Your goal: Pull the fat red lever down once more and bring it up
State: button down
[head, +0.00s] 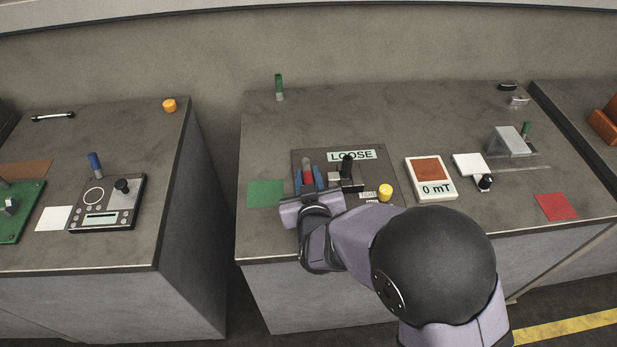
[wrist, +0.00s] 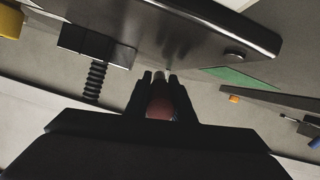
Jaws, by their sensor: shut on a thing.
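The fat red lever (head: 307,176) stands on the left part of a dark panel (head: 328,157) with a "LOOSE" label. In the wrist view the red lever (wrist: 159,100) lies between my dark fingertips (wrist: 159,84). My gripper hides the lever's lower part in the head view. A black lever (head: 347,165) stands to its right on the same panel.
A yellow knob (head: 385,193) and a display reading "0 mT" (head: 436,189) lie to the right. A green patch (head: 265,193) lies to the left. A green-topped peg (head: 279,86) stands behind. A grey bracket (head: 508,141) is at the far right.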

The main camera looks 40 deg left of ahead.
jog(key=shift+f+b, duration=0.5)
jog(key=shift+b, duration=0.4)
jog(key=shift+t+y, duration=0.3)
jog(key=shift+r+b, duration=0.1)
jog(key=shift+b, duration=0.2)
jog(key=shift+r, duration=0.1)
jog(key=c, duration=1.5)
grip_release()
jog(key=shift+c, duration=0.2)
jog(key=shift+s+d, duration=0.1)
jog(key=shift+s, duration=0.05)
jog(key=shift+b+v, duration=0.35)
jog(key=shift+v, duration=3.2)
jog(key=shift+c, duration=0.2)
